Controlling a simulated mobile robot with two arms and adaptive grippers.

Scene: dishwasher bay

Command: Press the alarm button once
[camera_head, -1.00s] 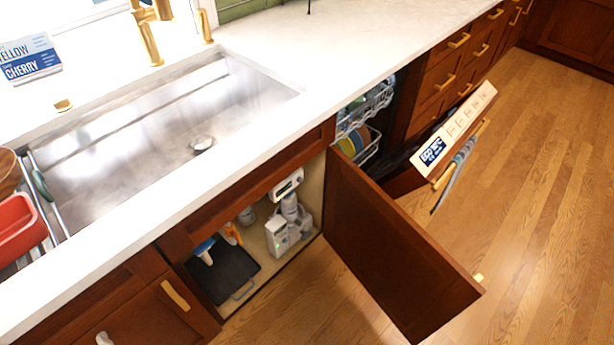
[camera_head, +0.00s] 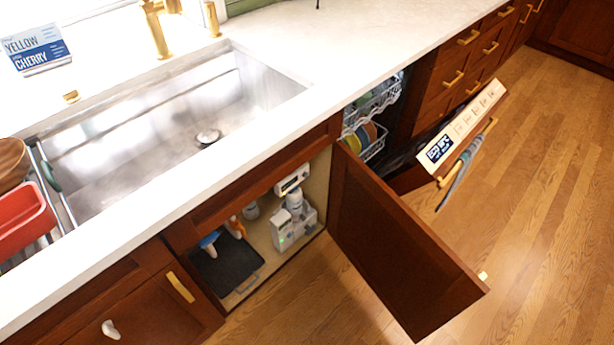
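Neither of my grippers is in view. No button plainly marked as an alarm shows. A small white box with a dark display (camera_head: 292,179) is fixed high inside the open cabinet under the sink; any button on it is too small to make out. Below it stands a white and grey unit with a small green light (camera_head: 284,238), with a white bottle (camera_head: 294,200) at its top. The open dishwasher door has a pale control panel with a lit display (camera_head: 439,148) and several small marks along it.
The open brown cabinet door (camera_head: 395,245) juts out right of the cabinet opening. A dark tray (camera_head: 227,262) and a blue and white item (camera_head: 209,243) lie inside. The dishwasher racks (camera_head: 372,105) hold dishes. A cloth (camera_head: 455,175) hangs on the dishwasher handle. Wood floor at right is clear.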

